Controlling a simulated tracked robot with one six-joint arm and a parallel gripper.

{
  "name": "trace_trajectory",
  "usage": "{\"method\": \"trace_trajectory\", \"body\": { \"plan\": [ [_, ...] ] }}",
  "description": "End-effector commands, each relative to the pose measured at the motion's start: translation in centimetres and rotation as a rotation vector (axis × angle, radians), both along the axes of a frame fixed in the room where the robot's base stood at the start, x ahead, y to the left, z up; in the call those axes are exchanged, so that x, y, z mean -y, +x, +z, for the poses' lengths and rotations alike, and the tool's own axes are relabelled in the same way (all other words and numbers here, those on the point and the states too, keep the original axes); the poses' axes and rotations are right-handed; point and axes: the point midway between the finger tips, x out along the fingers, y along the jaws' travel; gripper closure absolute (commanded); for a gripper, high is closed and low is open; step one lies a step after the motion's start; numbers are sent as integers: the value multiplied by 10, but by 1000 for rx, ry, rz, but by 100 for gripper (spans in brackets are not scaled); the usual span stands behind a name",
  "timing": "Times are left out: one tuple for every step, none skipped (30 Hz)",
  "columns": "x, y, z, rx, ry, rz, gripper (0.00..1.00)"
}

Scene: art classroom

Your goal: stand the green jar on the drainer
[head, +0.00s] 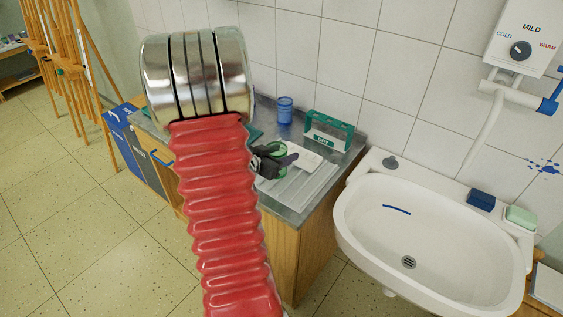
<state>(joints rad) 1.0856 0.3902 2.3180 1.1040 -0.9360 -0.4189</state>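My gripper (274,161), dark and small in view, shows just right of my red arm, low over the metal worktop. A green rounded thing (279,147), which looks like the green jar, shows right at the fingers and is partly covered by them. I cannot tell whether the fingers are closed on it or only in front of it. The drainer (311,188), a pale ribbed board, lies on the worktop by its front right edge, just right of and below the gripper.
A blue cup (285,110) and a green labelled rack (329,132) stand at the back of the worktop (345,160). A white washbasin (440,205) adjoins on the right. Blue and grey bins (127,140) stand left. My arm hides part of the worktop.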

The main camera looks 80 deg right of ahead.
Motion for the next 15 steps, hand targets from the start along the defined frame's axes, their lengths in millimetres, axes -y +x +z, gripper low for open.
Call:
{"method": "trace_trajectory", "body": {
  "plan": [
    [0, 0, -7, -2, 2, 0, 80],
    [0, 0, -11, -2, 2, 0, 80],
    [0, 0, -15, -3, 2, -1, 80],
    [0, 0, -18, -3, 2, -1, 80],
    [0, 0, -22, -2, 3, 0, 80],
    [0, 0, -25, -2, 2, 1, 80],
    [0, 0, -26, -1, 2, 1, 80],
    [0, 0, -28, -1, 0, 0, 80],
    [0, 0, -29, 0, 0, 0, 80],
    [0, 0, -29, 0, 0, 0, 80],
    [0, 0, -29, 0, -1, 0, 80],
    [0, 0, -29, 0, -1, 0, 80],
    [0, 0, -29, 0, -1, 0, 80],
    [0, 0, -29, 0, -1, 0, 80],
    [0, 0, -29, 0, -1, 0, 80]
  ]
}}
